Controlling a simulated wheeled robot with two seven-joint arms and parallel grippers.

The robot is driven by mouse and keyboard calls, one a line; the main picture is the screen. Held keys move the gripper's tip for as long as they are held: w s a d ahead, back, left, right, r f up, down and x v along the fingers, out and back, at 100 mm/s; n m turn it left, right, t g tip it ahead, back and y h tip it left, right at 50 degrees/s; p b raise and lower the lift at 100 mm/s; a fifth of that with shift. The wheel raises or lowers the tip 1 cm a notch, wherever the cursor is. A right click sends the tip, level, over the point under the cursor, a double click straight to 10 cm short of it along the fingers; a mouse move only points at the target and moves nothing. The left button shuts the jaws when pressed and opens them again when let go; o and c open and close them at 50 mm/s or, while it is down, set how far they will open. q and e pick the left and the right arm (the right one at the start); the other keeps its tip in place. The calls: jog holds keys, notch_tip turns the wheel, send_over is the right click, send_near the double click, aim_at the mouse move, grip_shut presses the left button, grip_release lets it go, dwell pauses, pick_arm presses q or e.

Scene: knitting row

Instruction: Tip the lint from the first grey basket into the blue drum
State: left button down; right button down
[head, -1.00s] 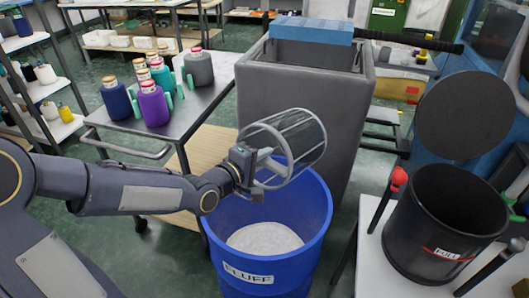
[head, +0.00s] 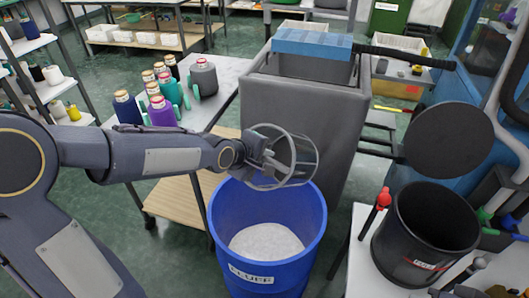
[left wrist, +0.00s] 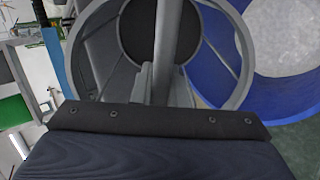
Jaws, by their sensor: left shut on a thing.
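My left gripper (head: 240,156) is shut on the bar across the rim of the grey basket (head: 312,155). The basket is a round cage with dark walls, tilted on its side above the back rim of the blue drum (head: 224,213). In the left wrist view I look into the basket (left wrist: 240,45) past the bar. Its dark round bottom shows and I see no lint in it. The blue drum, labelled FLUFF, is open, with pale lint (head: 266,241) at its bottom. The drum also shows in the left wrist view (left wrist: 215,80). My right gripper is not in view.
A tall grey bin (head: 300,110) stands just behind the basket. A cart (head: 215,108) with several yarn cones is behind my left arm. A black bucket (head: 400,243) stands on a white table at the right, beside a red-topped post (head: 383,198).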

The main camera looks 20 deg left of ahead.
pick_arm(q)
jog(key=shift+s+r+g+y+p, duration=0.1)
jog(key=shift+r+g+y+p, duration=0.45)
jog(key=shift+r+g+p, duration=1.95)
jog(key=shift+r+g+y+p, duration=0.2)
jog(key=shift+r+y+p, duration=0.35)
jog(key=shift+p, duration=3.95)
jog(key=shift+g, duration=0.3)
jog(key=shift+s+a+r+g+y, duration=0.15)
jog(key=shift+r+g+y, duration=0.75)
jog(key=shift+r+g, duration=0.6)
jog(key=shift+f, duration=0.1)
